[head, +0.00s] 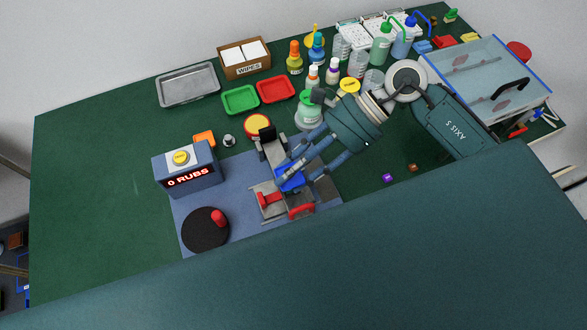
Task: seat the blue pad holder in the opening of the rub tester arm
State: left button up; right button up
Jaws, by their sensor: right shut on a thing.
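The blue pad holder (289,181) is between the fingertips of my right gripper (291,174), which is shut on it. It is over the grey rub tester (284,203), close to the near end of the tester's arm (273,152). The arm is grey with a black end at the back. The opening is hidden by the holder and my fingers, so I cannot tell whether the holder is in it, touching it or just above it. Red parts (301,211) show on the tester's front. My left gripper is not in view.
A blue-grey mat (235,180) lies under the tester. On it are the counter box (188,170), reading "0 RUBS", and a black disc (203,232) with a red peg. Trays, bottles and a wipes box (244,58) stand behind. The green table's left side is clear.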

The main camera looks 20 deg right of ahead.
jog(key=shift+b, duration=0.75)
dwell(1.2)
jog(key=shift+f+b, duration=0.55)
jog(key=shift+b, duration=0.05)
jog(key=o, duration=1.3)
